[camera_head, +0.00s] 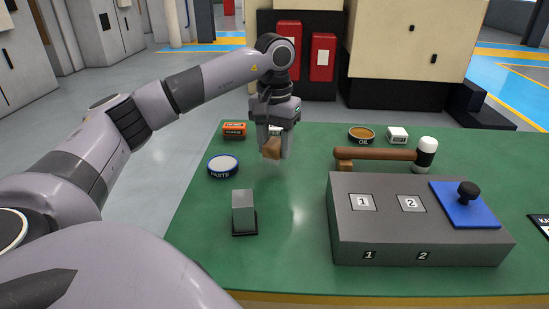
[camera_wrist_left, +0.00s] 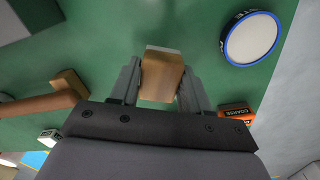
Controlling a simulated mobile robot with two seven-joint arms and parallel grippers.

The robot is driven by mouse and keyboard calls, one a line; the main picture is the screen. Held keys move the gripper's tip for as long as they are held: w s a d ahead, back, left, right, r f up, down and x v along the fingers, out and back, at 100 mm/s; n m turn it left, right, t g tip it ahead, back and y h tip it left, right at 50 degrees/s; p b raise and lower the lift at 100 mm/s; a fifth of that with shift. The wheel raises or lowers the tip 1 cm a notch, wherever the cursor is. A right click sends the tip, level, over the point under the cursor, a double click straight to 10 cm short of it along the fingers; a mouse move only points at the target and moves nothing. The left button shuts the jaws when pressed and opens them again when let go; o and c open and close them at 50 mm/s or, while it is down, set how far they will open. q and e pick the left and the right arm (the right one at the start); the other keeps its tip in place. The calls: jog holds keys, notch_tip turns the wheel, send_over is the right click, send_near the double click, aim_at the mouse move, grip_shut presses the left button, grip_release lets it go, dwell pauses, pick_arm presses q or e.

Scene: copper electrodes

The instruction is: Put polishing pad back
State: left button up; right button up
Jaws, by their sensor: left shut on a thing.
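My left gripper (camera_head: 273,150) is shut on a brown block, taken to be the polishing pad (camera_head: 271,148), and points down above the green table. In the left wrist view the pad (camera_wrist_left: 162,75) sits between both fingers (camera_wrist_left: 160,85), with a paler strip at its far end. It appears to be held clear of the tabletop. An orange block marked COARSE (camera_head: 234,130) lies behind and left of the gripper. A small white item (camera_head: 275,130) behind the gripper is partly hidden. My right gripper is not in view.
A PASTE tin (camera_head: 222,165) stands left of the gripper. A grey block (camera_head: 243,212) stands nearer. A mallet (camera_head: 385,154), OIL tin (camera_head: 362,134), white block (camera_head: 398,134) and grey fixture (camera_head: 420,250) with a blue knobbed plate (camera_head: 450,210) are right. The table (camera_head: 290,220) between is clear.

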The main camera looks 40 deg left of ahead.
aim_at(274, 157)
pick_arm(q)
jog(key=shift+f, duration=1.7)
jog(key=shift+f, duration=0.15)
jog(key=o, duration=0.9)
jog(key=shift+o, duration=0.2)
notch_tip(274, 157, up, 12)
jog(key=shift+r+p, duration=0.15)
jog(key=shift+p, duration=0.5)
